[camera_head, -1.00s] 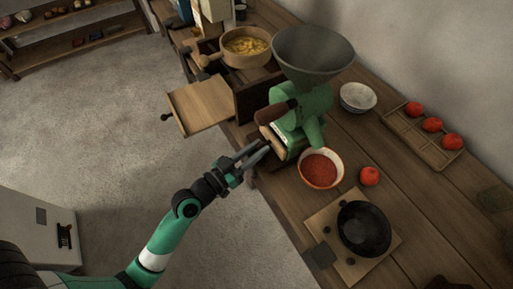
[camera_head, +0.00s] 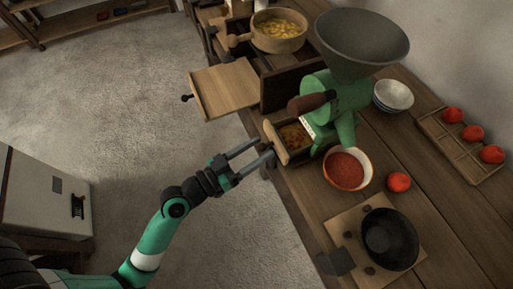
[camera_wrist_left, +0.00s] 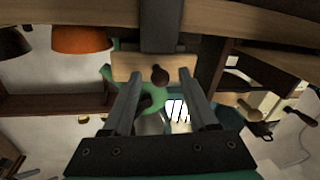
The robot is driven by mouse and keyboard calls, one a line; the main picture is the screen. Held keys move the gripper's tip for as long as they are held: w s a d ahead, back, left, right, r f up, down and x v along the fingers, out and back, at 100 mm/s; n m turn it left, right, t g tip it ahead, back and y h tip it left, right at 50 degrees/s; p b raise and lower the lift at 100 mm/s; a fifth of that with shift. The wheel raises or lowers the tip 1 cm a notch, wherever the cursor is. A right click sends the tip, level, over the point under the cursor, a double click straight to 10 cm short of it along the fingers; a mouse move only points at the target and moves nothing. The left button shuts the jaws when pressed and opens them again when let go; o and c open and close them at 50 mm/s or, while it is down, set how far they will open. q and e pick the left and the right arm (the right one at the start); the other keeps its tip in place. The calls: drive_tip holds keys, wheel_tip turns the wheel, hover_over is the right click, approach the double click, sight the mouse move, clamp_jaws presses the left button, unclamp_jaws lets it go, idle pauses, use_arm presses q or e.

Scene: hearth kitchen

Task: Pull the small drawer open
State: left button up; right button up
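The small drawer (camera_head: 279,146) is in the base of the green mill (camera_head: 335,105). It stands pulled out, and brown-orange contents show inside. My left gripper (camera_head: 256,152) is in front of the drawer, with its two fingers apart. In the left wrist view, the drawer's pale wooden front (camera_wrist_left: 128,68) and its dark round knob (camera_wrist_left: 160,75) are ahead, with the knob between the open fingers (camera_wrist_left: 160,100) and not visibly touched by them. My right gripper is not in view.
A wooden panel with a dark knob (camera_head: 226,88) juts from the counter (camera_head: 425,185) beyond the mill. A bowl of red powder (camera_head: 346,168), a tomato (camera_head: 398,182) and a dark pan (camera_head: 390,240) stand close by.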

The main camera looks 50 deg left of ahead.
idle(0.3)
use_arm(q)
drive_tip(key=s+a+b, duration=0.1)
drive_tip(key=s+b, duration=0.1)
drive_tip(key=s, duration=0.9)
drive_tip(key=shift+s+a, duration=0.25)
drive_tip(key=shift+a, duration=0.05)
